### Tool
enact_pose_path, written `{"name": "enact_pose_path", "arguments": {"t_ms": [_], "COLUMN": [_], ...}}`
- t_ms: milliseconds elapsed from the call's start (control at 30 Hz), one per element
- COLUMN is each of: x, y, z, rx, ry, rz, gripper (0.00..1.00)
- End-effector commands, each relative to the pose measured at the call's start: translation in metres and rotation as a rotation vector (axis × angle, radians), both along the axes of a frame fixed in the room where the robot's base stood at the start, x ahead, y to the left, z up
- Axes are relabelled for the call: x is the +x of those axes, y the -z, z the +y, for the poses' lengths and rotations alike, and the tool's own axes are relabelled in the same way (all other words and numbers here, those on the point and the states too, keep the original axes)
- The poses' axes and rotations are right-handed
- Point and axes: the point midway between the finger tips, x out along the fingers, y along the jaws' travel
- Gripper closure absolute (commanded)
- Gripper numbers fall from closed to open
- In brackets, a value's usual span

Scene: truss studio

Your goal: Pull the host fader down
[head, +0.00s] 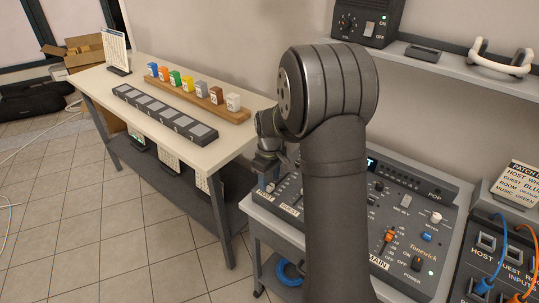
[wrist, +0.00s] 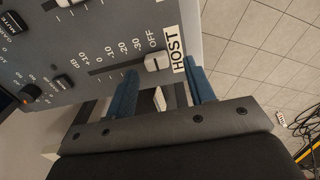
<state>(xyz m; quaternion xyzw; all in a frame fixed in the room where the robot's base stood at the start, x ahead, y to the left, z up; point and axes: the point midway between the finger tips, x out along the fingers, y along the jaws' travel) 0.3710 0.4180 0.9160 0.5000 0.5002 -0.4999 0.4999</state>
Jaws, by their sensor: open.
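The mixing desk (head: 400,215) stands at the right in the head view, partly hidden by my arm. In the wrist view the host fader's white cap (wrist: 154,61) sits at the OFF end of its slot, right beside the HOST label (wrist: 177,50). The dB scale runs away to the left of it. My gripper (wrist: 163,82) is open, with its two blue fingers apart and nothing held between them. The cap lies just beyond the gap between the fingertips. In the head view my gripper (head: 269,186) is low over the desk's left end, and the host fader is hard to make out there.
A white bench (head: 150,120) with coloured blocks (head: 200,88) on a wooden strip stands at the left. An orange fader cap (head: 389,237) is on the desk's right part. A patch box (head: 490,255) with blue and orange cables stands at far right.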

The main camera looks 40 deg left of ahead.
Motion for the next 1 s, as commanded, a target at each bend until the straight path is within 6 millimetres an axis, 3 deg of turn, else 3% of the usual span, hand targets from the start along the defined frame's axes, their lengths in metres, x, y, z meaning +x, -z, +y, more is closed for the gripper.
{"name": "enact_pose_path", "arguments": {"t_ms": [300, 500, 700, 1000], "x": [0.000, 0.000, 0.000, -0.001], "y": [-0.080, -0.122, -0.146, -0.152], "z": [0.001, 0.000, 0.000, 0.000], "rx": [0.004, 0.002, 0.001, -0.001], "ry": [0.000, 0.000, 0.000, 0.000], "rz": [-0.003, -0.001, 0.000, 0.001], "gripper": [0.51, 0.51, 0.51, 0.51]}}
